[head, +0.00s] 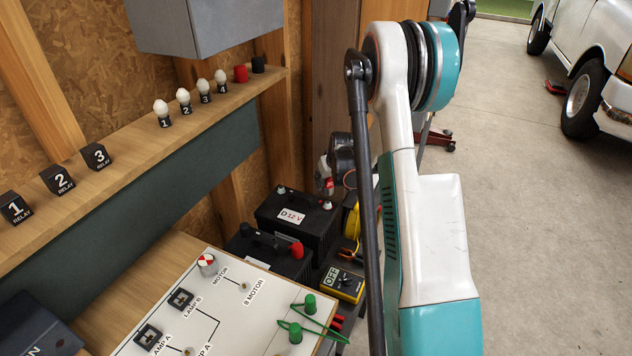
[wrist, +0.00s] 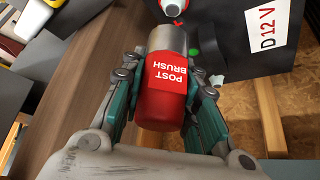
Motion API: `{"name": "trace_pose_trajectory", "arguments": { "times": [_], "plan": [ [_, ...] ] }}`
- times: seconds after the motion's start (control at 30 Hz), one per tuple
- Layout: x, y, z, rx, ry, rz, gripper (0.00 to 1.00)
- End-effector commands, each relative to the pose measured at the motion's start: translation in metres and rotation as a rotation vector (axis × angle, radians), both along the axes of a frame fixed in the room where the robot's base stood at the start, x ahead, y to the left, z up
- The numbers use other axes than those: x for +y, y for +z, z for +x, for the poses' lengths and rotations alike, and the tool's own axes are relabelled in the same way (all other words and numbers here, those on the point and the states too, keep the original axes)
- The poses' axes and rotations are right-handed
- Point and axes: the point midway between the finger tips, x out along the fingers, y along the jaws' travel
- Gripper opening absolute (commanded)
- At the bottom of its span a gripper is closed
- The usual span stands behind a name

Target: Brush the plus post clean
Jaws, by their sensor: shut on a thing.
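My gripper (wrist: 166,88) is shut on the red post brush (wrist: 165,108), labelled POST BRUSH, with its grey metal cup pointing away from my palm. In the head view the brush (head: 326,187) shows small beside my arm, above the right end of the black battery marked D 12 V (head: 300,228). A post with a red ring (wrist: 173,7) is just beyond the cup in the wrist view. I cannot tell whether the cup touches it. The battery (wrist: 240,28) has another pale post (wrist: 216,80); it also shows at the battery's left end in the head view (head: 281,189).
A second dark battery with a red cap (head: 297,250) stands in front. A yellow multimeter (head: 342,284) reading OFF lies beside it. A white test board (head: 225,310) with green leads is nearer. A shelf (head: 130,165) holds relays and bulbs. Open floor lies right.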

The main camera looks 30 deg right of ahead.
Motion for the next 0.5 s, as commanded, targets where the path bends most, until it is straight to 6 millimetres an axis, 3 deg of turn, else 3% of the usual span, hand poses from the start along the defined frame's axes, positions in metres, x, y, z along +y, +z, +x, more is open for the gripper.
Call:
{"name": "trace_pose_trajectory", "arguments": {
  "times": [0.5],
  "plan": [
    [0.000, -0.038, 0.000, 0.000, 0.000, 0.000, 0.04]
  ]
}}
